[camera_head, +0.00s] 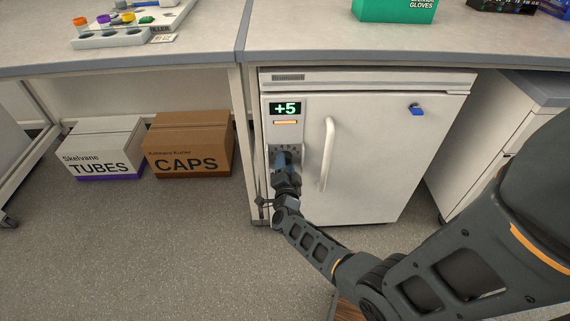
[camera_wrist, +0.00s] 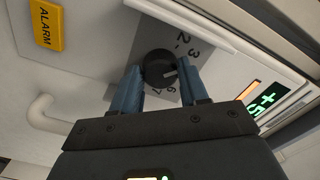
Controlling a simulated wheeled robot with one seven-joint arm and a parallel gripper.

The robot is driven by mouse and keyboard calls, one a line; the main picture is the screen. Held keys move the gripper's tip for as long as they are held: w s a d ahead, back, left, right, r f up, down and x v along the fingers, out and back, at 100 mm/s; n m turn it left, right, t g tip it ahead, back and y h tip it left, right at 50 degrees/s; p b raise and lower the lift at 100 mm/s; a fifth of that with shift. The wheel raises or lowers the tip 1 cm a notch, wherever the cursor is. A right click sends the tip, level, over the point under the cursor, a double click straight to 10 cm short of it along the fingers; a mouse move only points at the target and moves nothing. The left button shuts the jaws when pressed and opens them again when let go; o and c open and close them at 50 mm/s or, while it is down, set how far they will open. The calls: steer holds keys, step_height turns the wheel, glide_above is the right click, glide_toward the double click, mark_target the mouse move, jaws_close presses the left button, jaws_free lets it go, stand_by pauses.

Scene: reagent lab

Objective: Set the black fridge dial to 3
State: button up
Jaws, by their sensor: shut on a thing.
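The black fridge dial (camera_wrist: 159,68) sits on a grey numbered plate (camera_wrist: 167,33) on the fridge front. My gripper (camera_wrist: 157,82) is shut on the dial, with one blue finger on each side. The dial's white mark points right in the wrist view, between the 3 and the 6; the numbers there are hidden by the right finger. The 2, 3, 6 and 7 show. In the head view my gripper (camera_head: 283,162) covers the dial on the white fridge (camera_head: 375,140). The green display (camera_head: 285,108) reads +5.
A yellow ALARM label (camera_wrist: 46,26) is on the fridge front. The white door handle (camera_head: 327,153) stands out right of my gripper. A CAPS box (camera_head: 190,145) and a TUBES box (camera_head: 102,150) stand on the floor to the left. The bench top (camera_head: 300,40) overhangs the fridge.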

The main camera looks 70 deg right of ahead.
steer(key=shift+f, duration=0.1)
steer(key=o, duration=1.1)
steer(key=shift+c, duration=0.2)
steer(key=p+v, duration=0.1)
steer(key=v, duration=0.6)
steer(key=shift+s+a, duration=0.15)
steer(key=shift+a, duration=0.2)
